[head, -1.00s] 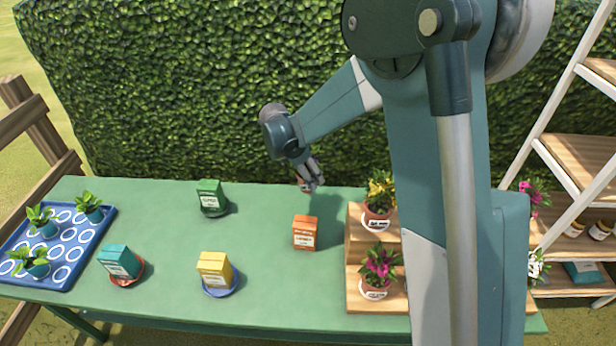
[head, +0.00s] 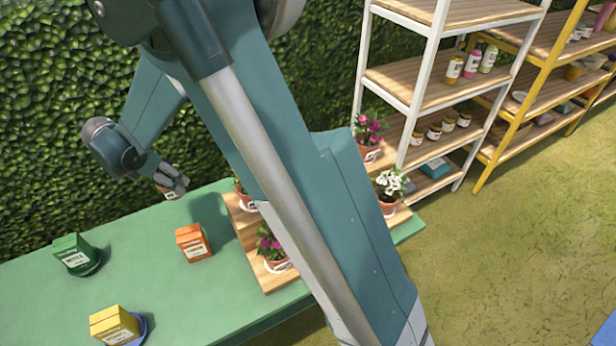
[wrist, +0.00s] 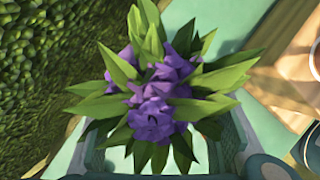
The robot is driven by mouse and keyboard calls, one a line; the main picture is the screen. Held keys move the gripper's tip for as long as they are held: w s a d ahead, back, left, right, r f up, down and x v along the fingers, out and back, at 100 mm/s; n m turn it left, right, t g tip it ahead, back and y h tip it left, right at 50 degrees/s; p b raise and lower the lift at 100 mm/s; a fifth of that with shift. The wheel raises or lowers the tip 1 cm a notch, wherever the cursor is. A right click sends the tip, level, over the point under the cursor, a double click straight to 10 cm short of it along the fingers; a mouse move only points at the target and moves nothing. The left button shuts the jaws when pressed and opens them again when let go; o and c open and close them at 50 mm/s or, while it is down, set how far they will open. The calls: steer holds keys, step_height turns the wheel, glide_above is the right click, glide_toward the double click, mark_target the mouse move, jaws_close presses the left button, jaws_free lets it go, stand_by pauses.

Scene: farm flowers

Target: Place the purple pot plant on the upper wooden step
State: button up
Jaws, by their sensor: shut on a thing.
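The purple pot plant (wrist: 155,105) fills the middle of the wrist view, seen from above with purple flowers and pointed green leaves. In the head view my gripper (head: 176,188) is shut on its pot (head: 168,193), above the back edge of the green table. The wooden step stand (head: 238,217) is right of my gripper, partly hidden by my arm. A pot (head: 246,202) stands on the upper step with its flowers mostly hidden. A magenta-flowered pot (head: 275,262) stands on the lower step.
An orange box (head: 193,243) stands between my gripper and the table's front, left of the steps. Green (head: 72,254) and yellow (head: 115,325) boxes are farther left. A magenta-flowered pot (head: 369,152) and a white-flowered pot (head: 388,207) stand right of my arm. White shelves (head: 440,90) are behind.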

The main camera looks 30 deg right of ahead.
step_height(320, 180, up, 20)
steer(key=s+d+m+g+p, duration=0.1)
steer(key=s+d+m+p, duration=0.25)
steer(key=d, duration=1.15)
steer(key=s+d+m+g+p, duration=0.15)
steer(key=d+p, duration=0.25)
steer(key=d, duration=1.1)
steer(key=s+d+m+g+h+p, duration=0.1)
steer(key=s+d+m+p, duration=0.15)
steer(key=s+d, duration=0.6)
steer(key=s+d+m+p, duration=0.2)
steer(key=s+d+p, duration=0.3)
steer(key=d, duration=0.6)
steer(key=shift+s+f+b, duration=0.15)
steer(key=shift+f, duration=0.8)
steer(key=shift+s+f+b, duration=0.2)
steer(key=shift+f, duration=0.7)
steer(key=shift+s+f+b, duration=0.15)
steer(key=shift+f, duration=0.8)
steer(key=shift+f, duration=2.9)
steer(key=shift+f, duration=0.15)
